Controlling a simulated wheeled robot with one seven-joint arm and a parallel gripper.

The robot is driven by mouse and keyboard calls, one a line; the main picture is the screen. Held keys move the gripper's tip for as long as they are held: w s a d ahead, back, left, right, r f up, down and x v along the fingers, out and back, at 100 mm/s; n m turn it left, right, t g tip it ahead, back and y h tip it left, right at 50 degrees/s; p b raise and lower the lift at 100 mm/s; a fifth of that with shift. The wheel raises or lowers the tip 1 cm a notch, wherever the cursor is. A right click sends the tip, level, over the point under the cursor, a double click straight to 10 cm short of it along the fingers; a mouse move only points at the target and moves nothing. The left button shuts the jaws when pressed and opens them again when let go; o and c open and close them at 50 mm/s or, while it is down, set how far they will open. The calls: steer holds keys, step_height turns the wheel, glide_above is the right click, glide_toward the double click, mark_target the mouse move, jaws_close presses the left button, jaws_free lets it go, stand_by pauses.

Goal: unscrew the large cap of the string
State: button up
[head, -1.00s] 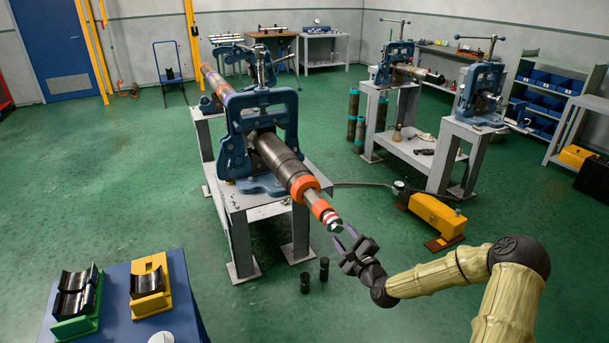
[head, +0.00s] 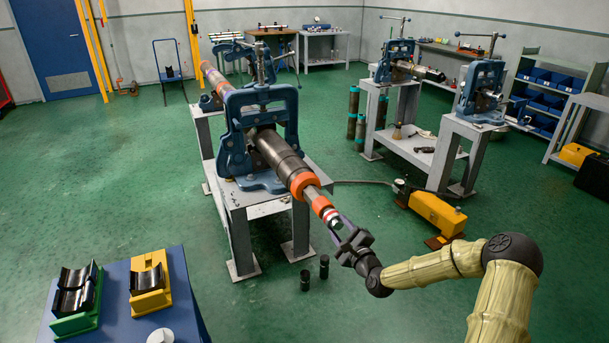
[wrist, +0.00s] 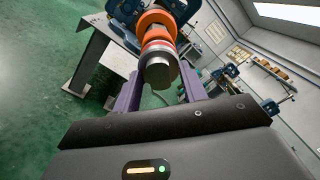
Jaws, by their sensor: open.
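The string (head: 275,152) is a long dark pipe held in a blue vise (head: 232,120) on a grey stand. Its near end carries a big orange ring (head: 304,184), a thinner grey section, a smaller orange ring (head: 321,206) and a red-and-white band with a metal end (head: 334,221). I cannot tell for certain which part is the large cap. In the wrist view the round grey end face (wrist: 161,75) lies between the purple fingers of my gripper (wrist: 160,84), with gaps on both sides. My gripper (head: 342,227) is open at the string's end.
A blue table (head: 183,285) at front left bears a green cradle (head: 78,325) and a yellow cradle (head: 151,301). Two small black cylinders (head: 324,266) stand on the floor below the string. A yellow pump (head: 438,214) with a hose is behind my arm. Other vises stand at back right.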

jaws_close()
steer(key=n+b, duration=0.1)
steer(key=n, duration=0.2)
steer(key=shift+f+n+b, duration=0.15)
steer(key=shift+n+b, duration=0.15)
steer(key=shift+b, duration=0.1)
steer(key=n+b, duration=0.2)
steer(key=n, duration=0.2)
steer(key=shift+y, duration=0.3)
steer(key=n+b, duration=0.2)
steer(key=n, duration=0.3)
steer(key=shift+n+b, duration=0.6)
steer(key=shift+n, duration=0.6)
